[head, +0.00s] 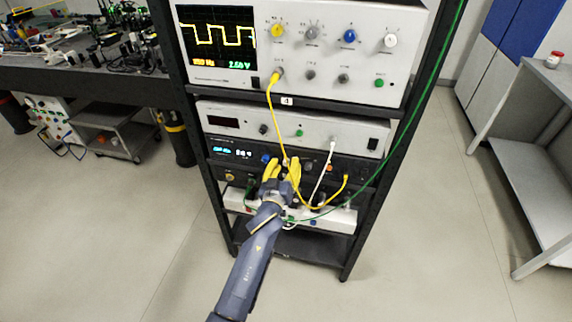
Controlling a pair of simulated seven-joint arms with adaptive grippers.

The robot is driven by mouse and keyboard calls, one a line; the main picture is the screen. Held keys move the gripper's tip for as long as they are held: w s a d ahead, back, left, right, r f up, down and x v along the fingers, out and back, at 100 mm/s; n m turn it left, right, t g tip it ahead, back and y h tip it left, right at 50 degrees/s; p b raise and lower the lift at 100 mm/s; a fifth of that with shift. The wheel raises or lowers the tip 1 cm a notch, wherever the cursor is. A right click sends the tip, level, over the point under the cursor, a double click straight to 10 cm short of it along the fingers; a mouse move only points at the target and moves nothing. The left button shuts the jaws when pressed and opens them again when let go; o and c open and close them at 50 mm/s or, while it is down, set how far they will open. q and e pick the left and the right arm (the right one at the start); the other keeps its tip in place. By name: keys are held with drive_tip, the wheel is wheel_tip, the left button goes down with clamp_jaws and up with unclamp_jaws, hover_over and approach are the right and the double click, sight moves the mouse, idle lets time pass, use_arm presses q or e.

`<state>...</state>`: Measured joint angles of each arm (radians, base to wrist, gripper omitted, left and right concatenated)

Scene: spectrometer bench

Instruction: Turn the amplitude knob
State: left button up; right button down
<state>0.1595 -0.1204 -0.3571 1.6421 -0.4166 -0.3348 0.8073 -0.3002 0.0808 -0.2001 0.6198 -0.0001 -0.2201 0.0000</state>
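The rack holds a dark unit with a small lit cyan-and-white display (233,152), several small knobs and cable sockets. A blue knob (265,158) and an orange knob (329,167) show on its front. Labels are too small to read, so I cannot tell which knob is the amplitude knob. My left gripper (282,164) has its yellow fingers apart in front of this unit, just right of the blue knob. The fingers cover part of the panel; whether they touch a knob is unclear. My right gripper is not in view.
An oscilloscope (340,48) shows a yellow square wave above a grey-white unit (343,133). A yellow cable (271,100) hangs down by my gripper; white (322,172) and green (404,140) cables run nearby. A power strip (335,218) lies below.

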use_arm(q)
drive_tip(key=shift+w, duration=0.25)
clamp_jaws()
idle(0.3)
